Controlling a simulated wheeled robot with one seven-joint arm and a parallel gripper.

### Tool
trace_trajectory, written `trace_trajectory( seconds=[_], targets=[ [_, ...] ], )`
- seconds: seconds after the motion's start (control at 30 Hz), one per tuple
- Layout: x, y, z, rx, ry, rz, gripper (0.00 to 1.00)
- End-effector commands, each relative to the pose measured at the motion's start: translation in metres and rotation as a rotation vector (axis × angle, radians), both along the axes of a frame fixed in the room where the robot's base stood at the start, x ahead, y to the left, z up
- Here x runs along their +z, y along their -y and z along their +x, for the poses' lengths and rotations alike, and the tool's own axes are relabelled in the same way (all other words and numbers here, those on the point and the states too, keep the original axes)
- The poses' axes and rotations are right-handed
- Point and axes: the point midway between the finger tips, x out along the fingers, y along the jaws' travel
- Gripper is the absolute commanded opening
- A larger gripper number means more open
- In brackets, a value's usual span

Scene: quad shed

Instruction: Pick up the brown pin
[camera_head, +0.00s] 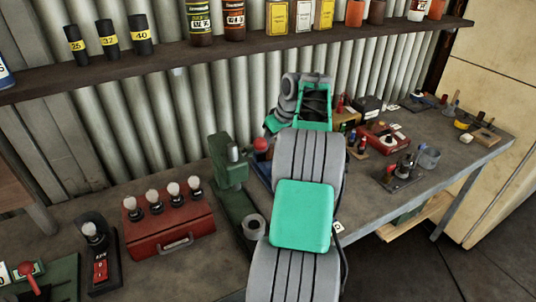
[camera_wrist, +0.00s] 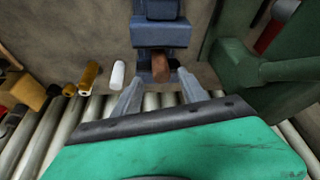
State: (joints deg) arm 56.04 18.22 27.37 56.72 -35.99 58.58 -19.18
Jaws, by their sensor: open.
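In the wrist view, a short brown pin (camera_wrist: 160,68) shows at the near end of a blue vise-like block (camera_wrist: 162,32). I cannot tell whether the block grips it or it only stands there. My gripper (camera_wrist: 160,76) is open, its two grey fingers on either side of the pin in the picture. I see no clear contact between the fingers and the pin. In the head view my own arm covers my gripper and the pin.
A green machine (camera_wrist: 238,68) stands close on the right in the wrist view. A white cylinder (camera_wrist: 117,74) and an orange-brown cylinder (camera_wrist: 88,76) lie on the left. In the head view, a shelf (camera_head: 180,72) runs above the bench and a red box (camera_head: 172,237) sits left.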

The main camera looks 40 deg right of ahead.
Motion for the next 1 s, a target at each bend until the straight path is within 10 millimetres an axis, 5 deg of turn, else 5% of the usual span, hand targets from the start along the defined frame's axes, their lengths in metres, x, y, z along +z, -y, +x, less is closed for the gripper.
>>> trace_trajectory(
  seconds=[0.17,0.4,1.0],
  targets=[
    [-0.025,-0.002,0.012,0.003,-0.001,0.001,0.5],
    [-0.028,-0.003,0.014,0.004,0.0,-0.001,0.5],
    [-0.028,-0.004,0.014,0.005,-0.001,0.0,0.01]
  ],
)
